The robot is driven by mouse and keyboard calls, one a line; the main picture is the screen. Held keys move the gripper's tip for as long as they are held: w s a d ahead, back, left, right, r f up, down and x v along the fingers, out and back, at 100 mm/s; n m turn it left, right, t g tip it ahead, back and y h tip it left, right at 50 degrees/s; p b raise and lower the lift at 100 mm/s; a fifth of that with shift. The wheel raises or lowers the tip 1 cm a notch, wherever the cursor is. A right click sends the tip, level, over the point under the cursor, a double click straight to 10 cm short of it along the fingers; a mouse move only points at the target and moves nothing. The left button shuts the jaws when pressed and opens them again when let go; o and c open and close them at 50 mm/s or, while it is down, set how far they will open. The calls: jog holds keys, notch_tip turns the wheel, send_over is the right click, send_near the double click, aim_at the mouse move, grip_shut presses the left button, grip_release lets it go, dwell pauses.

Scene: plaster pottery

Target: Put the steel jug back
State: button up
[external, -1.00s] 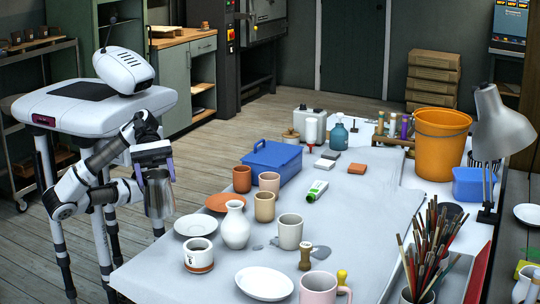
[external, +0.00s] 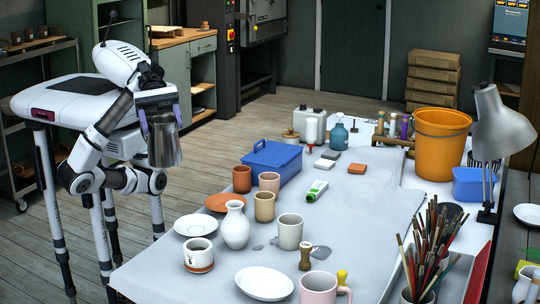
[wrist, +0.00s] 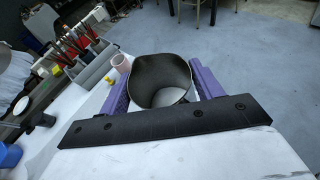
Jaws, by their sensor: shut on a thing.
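The steel jug (external: 165,146) is a grey metal vessel held upright in my gripper (external: 161,122), in the air just left of the white-covered table in the external view. In the wrist view the jug (wrist: 160,80) shows its open round mouth between the two purple fingers of my gripper (wrist: 162,90), which are shut on it from both sides. The jug's base is hidden in the wrist view.
The table (external: 365,225) holds a white vase (external: 236,226), a white plate (external: 196,222), a terracotta dish (external: 225,202), several cups and a blue toolbox (external: 271,163). Brushes (external: 425,245) and a lamp (external: 500,125) stand at the right.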

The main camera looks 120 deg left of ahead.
jog(key=w+a+r+p, duration=0.1)
jog(key=w+a+p, duration=0.3)
jog(key=w, duration=0.4)
jog(key=w+a+r+p, duration=0.1)
jog(key=w+a+p, duration=0.2)
jog(key=w+p, duration=0.35)
jog(key=w+a+p, duration=0.3)
jog(key=w+a, duration=0.1)
jog(key=w, duration=0.6)
jog(key=w+a+f+n+y+p, duration=0.1)
jog(key=w+a+p, duration=0.25)
jog(key=a, duration=0.45)
jog(key=w+a+f+t+p, duration=0.1)
jog(key=w+a+f+p, duration=0.2)
jog(key=a, duration=0.6)
jog(key=w+a+n+y+p, duration=0.1)
jog(key=w+a+p, duration=0.2)
jog(key=w+a, duration=0.35)
notch_tip(320, 180, down, 24)
jog(key=s+a+p, duration=0.1)
jog(key=s+p, duration=0.1)
jog(key=p, duration=0.1)
jog(key=shift+a, duration=0.3)
jog(key=shift+f, duration=0.15)
jog(key=o, duration=1.9)
jog(key=shift+c, duration=0.2)
